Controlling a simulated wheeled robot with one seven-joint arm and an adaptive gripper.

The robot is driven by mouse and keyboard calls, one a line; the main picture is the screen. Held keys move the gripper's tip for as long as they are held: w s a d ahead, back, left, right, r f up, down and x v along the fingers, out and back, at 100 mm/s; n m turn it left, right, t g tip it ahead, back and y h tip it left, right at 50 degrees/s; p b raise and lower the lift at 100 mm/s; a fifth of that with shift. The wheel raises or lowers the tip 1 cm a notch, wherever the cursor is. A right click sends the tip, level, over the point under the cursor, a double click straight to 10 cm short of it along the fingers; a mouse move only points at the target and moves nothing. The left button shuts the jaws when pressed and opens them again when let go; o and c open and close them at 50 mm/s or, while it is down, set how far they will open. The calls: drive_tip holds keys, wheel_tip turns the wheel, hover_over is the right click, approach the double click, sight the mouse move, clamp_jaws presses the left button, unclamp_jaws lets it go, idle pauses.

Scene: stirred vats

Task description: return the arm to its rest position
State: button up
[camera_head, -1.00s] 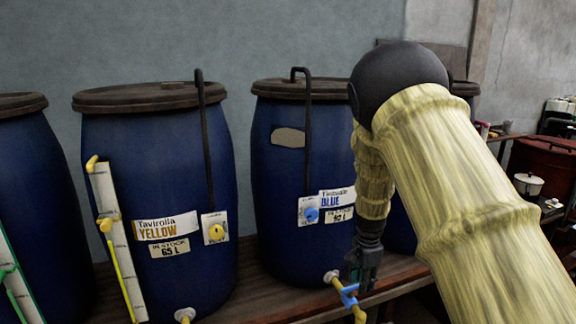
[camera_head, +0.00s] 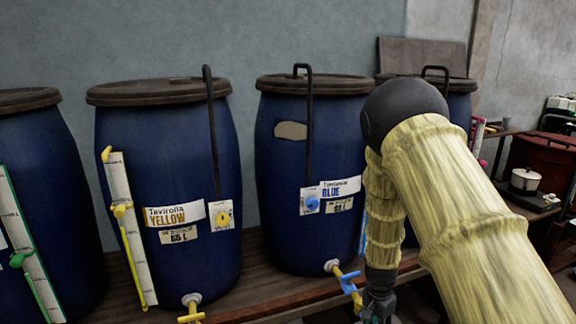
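My arm, in a yellowish sleeve with a black elbow, comes in from the lower right and bends down in front of the shelf. My gripper (camera_head: 377,308) is at the bottom edge, dark and partly cut off by the frame; whether its fingers are open cannot be made out. It hangs just right of the blue-handled tap (camera_head: 350,287) of the vat labelled BLUE (camera_head: 285,215). I cannot tell if it touches the tap's yellow pipe.
The vat labelled YELLOW (camera_head: 160,155) stands left of it, with a yellow tap (camera_head: 191,312). Another vat (camera_head: 40,190) is at far left, one is partly behind my arm. A wooden shelf (camera_head: 265,290) carries them. A red drum (camera_head: 545,160) and white pot (camera_head: 526,180) are at right.

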drive_tip(key=s+d+f+n, duration=0.1)
drive_tip(key=s+f+n, duration=0.2)
drive_tip(key=s+f, duration=0.55)
drive_tip(key=s+f+n, duration=0.2)
drive_tip(key=s+f, duration=0.4)
drive_tip(key=s, duration=0.5)
drive_tip(key=s+a+f+n, duration=0.1)
drive_tip(key=s+a+n, duration=0.1)
drive_tip(key=s, duration=0.8)
drive_tip(key=s+a+f+n, duration=0.1)
drive_tip(key=s+n, duration=0.3)
drive_tip(key=s, duration=0.6)
drive_tip(key=shift+s+a+f+y, duration=0.15)
drive_tip(key=shift+s+a+y, duration=0.2)
drive_tip(key=shift+a, duration=0.25)
